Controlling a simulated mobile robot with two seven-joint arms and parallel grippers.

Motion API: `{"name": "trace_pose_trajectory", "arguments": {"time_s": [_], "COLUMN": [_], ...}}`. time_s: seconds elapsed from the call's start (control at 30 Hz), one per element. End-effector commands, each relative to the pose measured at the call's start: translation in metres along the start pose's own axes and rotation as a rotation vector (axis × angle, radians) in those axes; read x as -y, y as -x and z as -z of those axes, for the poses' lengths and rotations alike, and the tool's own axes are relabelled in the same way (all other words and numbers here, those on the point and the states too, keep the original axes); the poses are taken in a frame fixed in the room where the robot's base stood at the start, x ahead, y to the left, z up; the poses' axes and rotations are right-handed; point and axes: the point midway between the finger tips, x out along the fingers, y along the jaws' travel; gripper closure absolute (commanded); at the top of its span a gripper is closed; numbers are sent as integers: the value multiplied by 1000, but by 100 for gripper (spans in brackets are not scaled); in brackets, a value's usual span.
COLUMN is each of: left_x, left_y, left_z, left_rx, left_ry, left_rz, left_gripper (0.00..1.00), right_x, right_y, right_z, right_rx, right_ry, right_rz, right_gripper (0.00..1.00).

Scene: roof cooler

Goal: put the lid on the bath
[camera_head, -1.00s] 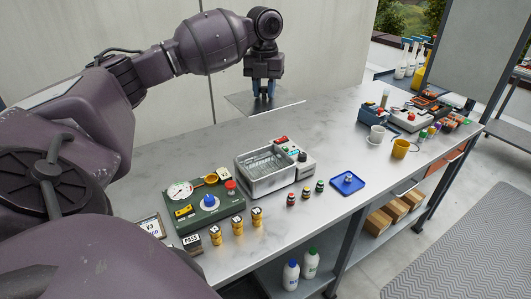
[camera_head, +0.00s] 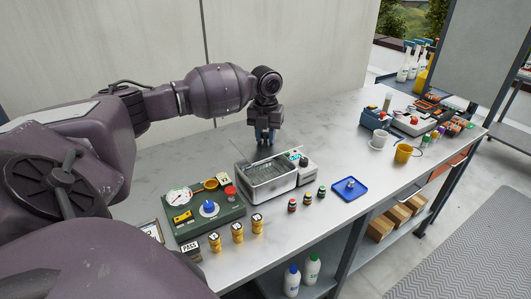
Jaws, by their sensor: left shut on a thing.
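The bath (camera_head: 268,190) is an open metal tub on the table, with its grey inside visible. My left gripper (camera_head: 266,143) is above and just behind the bath's back edge, pointing down. It is shut on the lid (camera_head: 258,154), a thin flat plate that blends with the pale table. The lid's edges show faintly around the gripper, near the bath's back rim. Whether the lid touches the rim I cannot tell. My right gripper is not in view.
A green device (camera_head: 203,212) with a gauge stands left of the bath. Several yellow-labelled jars, small dark bottles and a blue tray (camera_head: 350,189) lie in front and to the right. Cups (camera_head: 403,153) and instruments stand farther right. A wall rises behind the table.

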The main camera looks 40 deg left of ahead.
Motion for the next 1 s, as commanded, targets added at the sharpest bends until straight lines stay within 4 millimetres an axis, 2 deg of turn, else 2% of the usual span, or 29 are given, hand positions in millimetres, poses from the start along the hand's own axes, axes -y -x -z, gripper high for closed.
{"name": "trace_pose_trajectory", "arguments": {"time_s": [0.27, 0.57, 1.0], "left_x": [0, 0, 0], "left_y": [-17, -60, -66], "left_z": [0, 0, 0], "left_rx": [-2, -1, 0], "left_ry": [2, 1, 1], "left_rz": [-1, 0, -1], "left_gripper": [100, 100, 100], "right_x": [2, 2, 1], "right_y": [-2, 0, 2], "right_z": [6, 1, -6], "right_rx": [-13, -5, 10], "right_ry": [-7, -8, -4], "right_rz": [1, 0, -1], "right_gripper": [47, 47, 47]}}
